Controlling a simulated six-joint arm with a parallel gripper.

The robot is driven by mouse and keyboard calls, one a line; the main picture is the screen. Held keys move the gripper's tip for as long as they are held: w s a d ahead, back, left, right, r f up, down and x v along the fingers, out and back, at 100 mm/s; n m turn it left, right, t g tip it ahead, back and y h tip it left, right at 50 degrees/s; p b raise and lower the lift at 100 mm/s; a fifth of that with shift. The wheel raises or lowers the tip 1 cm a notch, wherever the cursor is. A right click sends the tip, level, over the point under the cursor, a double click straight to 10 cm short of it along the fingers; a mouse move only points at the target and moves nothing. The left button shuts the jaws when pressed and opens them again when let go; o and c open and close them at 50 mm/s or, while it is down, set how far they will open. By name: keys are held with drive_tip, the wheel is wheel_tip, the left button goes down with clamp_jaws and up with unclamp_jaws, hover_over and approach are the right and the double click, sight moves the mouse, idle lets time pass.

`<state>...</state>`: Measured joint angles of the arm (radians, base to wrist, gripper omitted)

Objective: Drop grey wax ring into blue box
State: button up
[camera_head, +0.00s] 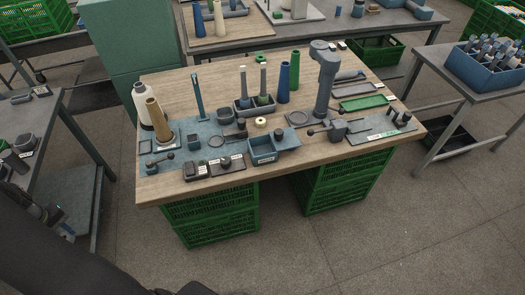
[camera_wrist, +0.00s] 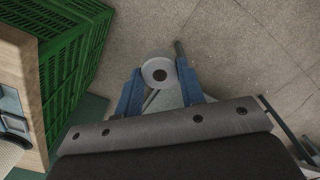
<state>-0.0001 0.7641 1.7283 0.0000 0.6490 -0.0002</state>
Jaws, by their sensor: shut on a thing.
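My gripper (camera_wrist: 160,66) is shut on the grey wax ring (camera_wrist: 149,72) in the wrist view. The ring is a thick, pale grey disc with a dark hole, held between the two blue fingers near their tips. Below it is bare floor, beside the table. The blue box (camera_head: 256,156) is a small open-topped box with a label, at the front middle of the table in the head view. The ring is clear of the box. I cannot make out the gripper or the ring in the head view.
The wooden table (camera_head: 315,158) holds a grey upright post (camera_head: 325,85), a cream ring (camera_head: 261,122), a two-spindle tray and several cones. A green crate (camera_wrist: 75,70) under the table is left of the gripper in the wrist view. Open floor lies in front.

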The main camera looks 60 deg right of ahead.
drive_tip(key=shift+d, duration=0.1)
idle(0.3)
drive_tip(key=s+d+r, duration=0.1)
drive_tip(key=d+r, duration=0.1)
drive_tip(key=d, duration=1)
drive_tip(key=s+d+r, duration=0.2)
drive_tip(key=d, duration=1)
drive_tip(key=s+d+r, duration=0.2)
drive_tip(key=d, duration=1)
drive_tip(key=shift+d, duration=0.15)
drive_tip(key=s+d+r, duration=0.3)
drive_tip(key=s+d, duration=0.9)
drive_tip(key=s, duration=0.3)
drive_tip(key=s+d+r, duration=0.3)
drive_tip(key=s+d, duration=1)
drive_tip(key=s, duration=0.1)
drive_tip(key=shift+s+a+f, duration=0.1)
drive_tip(key=shift+f, duration=1.1)
drive_tip(key=shift+s+a+f, duration=0.1)
drive_tip(key=shift+f, duration=1.05)
